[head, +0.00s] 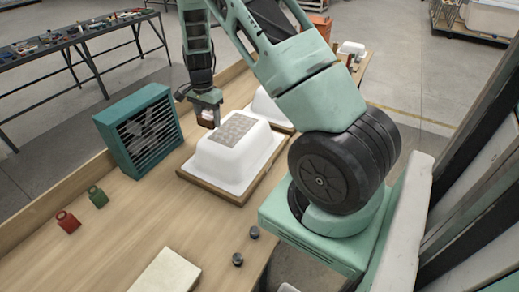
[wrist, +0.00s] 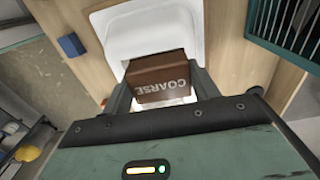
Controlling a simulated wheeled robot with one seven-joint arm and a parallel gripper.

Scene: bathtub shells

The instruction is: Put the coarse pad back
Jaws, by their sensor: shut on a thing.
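My gripper (head: 208,105) is shut on the coarse pad (head: 206,122), a brown block. The word COARSE shows on it in the wrist view (wrist: 160,82), where it sits between the two fingers. My gripper holds it at the back left corner of a white bathtub shell (head: 212,163). This shell lies upside down on a wooden board (head: 215,193) and has a grey speckled patch (head: 236,130) on top. I cannot tell whether the pad touches the shell or the bench. A white shell also fills the upper middle of the wrist view.
A teal fan box (head: 140,130) stands left of the shell. A red item (head: 67,222) and a green item (head: 97,196) lie at left. Two dark knobs (head: 238,259) and a cream slab (head: 165,273) are in front. A blue block (wrist: 72,45) shows in the wrist view.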

